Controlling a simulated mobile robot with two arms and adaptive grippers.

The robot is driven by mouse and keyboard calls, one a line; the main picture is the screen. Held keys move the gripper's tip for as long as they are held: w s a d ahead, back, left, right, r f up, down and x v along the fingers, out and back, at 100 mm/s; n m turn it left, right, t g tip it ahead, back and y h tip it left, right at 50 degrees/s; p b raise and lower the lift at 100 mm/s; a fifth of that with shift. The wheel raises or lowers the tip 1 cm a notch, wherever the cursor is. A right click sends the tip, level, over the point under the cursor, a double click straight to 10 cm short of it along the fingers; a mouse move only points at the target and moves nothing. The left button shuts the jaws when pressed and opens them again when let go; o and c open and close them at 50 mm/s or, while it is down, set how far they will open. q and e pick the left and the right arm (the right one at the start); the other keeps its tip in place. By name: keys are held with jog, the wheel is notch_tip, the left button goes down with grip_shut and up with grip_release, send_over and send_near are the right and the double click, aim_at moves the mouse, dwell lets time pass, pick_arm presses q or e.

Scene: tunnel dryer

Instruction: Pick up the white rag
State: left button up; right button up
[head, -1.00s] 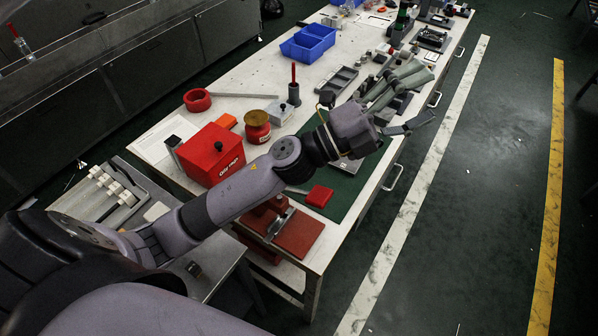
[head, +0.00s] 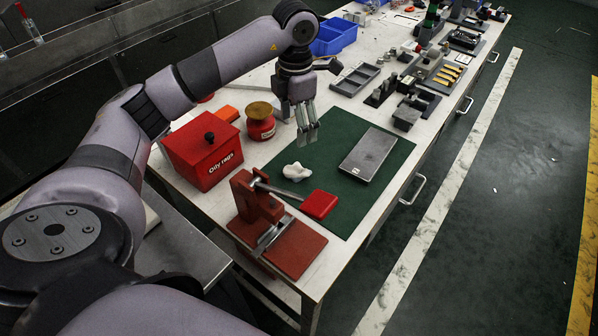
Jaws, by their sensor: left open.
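The white rag (head: 296,171) lies crumpled on the green mat (head: 335,202), near the mat's left side. My left gripper (head: 308,138) points down above the mat, a little beyond the rag and slightly to its right in the head view. It is open, and nothing shows between its fingers. It looks apart from the rag; its exact height above the mat is hard to tell. My right gripper does not show.
A red box labelled "Oily rags" (head: 203,152) and a red pot (head: 261,122) stand left of the rag. A red press-like tool (head: 262,212) with a red-ended lever stands in front. A grey plate (head: 368,155) lies to the right, with bare mat between.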

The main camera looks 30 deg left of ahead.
pick_arm(q)
jog(key=p, duration=0.1)
send_over(297, 168)
jog(key=f, duration=1)
jog(key=shift+s+d, duration=0.1)
jog(key=shift+s, duration=0.15)
jog(key=shift+w+f+p, duration=0.2)
jog(key=shift+f+p, duration=0.4)
jog(key=shift+f, duration=2.15)
jog(key=shift+c, duration=0.3)
jog(key=c, duration=1.1)
jog(key=shift+o, duration=0.2)
jog(key=shift+r, duration=0.1)
notch_tip(297, 168, up, 20)
jog(key=b, duration=0.1)
jog(key=shift+b, duration=0.4)
